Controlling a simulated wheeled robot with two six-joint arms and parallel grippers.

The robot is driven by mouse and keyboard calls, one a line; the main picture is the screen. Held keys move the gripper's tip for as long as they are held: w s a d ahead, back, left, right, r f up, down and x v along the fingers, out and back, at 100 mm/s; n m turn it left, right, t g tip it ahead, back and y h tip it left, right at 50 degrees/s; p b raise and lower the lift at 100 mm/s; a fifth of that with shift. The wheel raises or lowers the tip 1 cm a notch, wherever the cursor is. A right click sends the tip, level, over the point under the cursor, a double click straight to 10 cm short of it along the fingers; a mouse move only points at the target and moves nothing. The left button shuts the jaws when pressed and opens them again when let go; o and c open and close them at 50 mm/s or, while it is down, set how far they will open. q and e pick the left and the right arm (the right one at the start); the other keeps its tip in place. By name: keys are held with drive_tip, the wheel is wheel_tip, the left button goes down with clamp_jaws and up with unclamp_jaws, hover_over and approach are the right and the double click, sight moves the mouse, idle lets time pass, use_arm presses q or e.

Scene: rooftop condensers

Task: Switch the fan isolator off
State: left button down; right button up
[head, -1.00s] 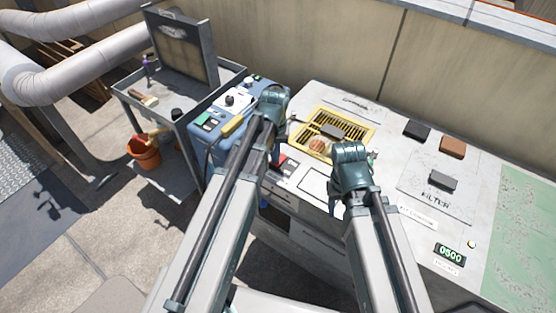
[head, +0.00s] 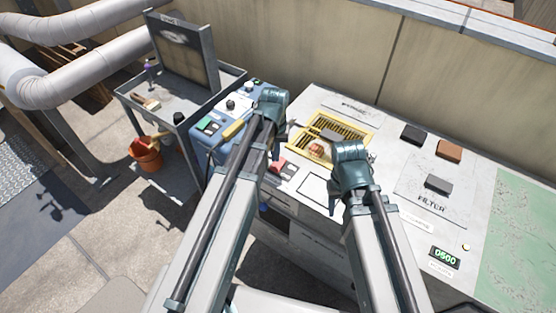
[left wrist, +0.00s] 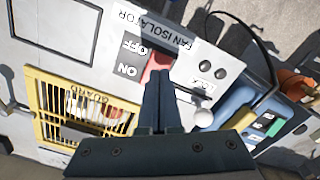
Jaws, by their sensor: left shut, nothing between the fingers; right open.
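The fan isolator (left wrist: 156,66) shows in the left wrist view as a red part beside dark OFF and ON markings, under a "FAN ISOLATOR" label (left wrist: 150,28). The fingers partly hide the red part, so I cannot tell its position. In the head view the isolator (head: 278,165) is a small red and dark patch by my left arm. My left gripper (left wrist: 160,88) is shut and empty, its tips over or against the red part; contact is unclear. It also shows in the head view (head: 275,135). My right gripper (head: 338,190) is open over the panel, its fingers mostly hidden.
A yellow guard grille (head: 329,127) lies between the arms. A grey LOCK plate (left wrist: 206,70) and a pale round knob (left wrist: 203,117) are close to my left fingers.

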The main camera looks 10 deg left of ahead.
sight(276, 167)
use_arm(q)
wheel_tip(276, 167, up, 4)
drive_tip(key=p, duration=0.3)
drive_tip(key=shift+f, duration=0.2)
drive_tip(key=s+d+r+m+y+p, duration=0.1)
drive_tip(key=s+d+m, duration=0.4)
drive_tip(key=s+d, duration=0.5)
drive_tip(key=s+r+p, duration=0.1)
drive_tip(key=s, duration=0.3)
drive_tip(key=shift+s+d+r+m, duration=0.2)
drive_tip(key=shift+d+r+m, duration=0.05)
drive_tip(key=shift+m, duration=0.15)
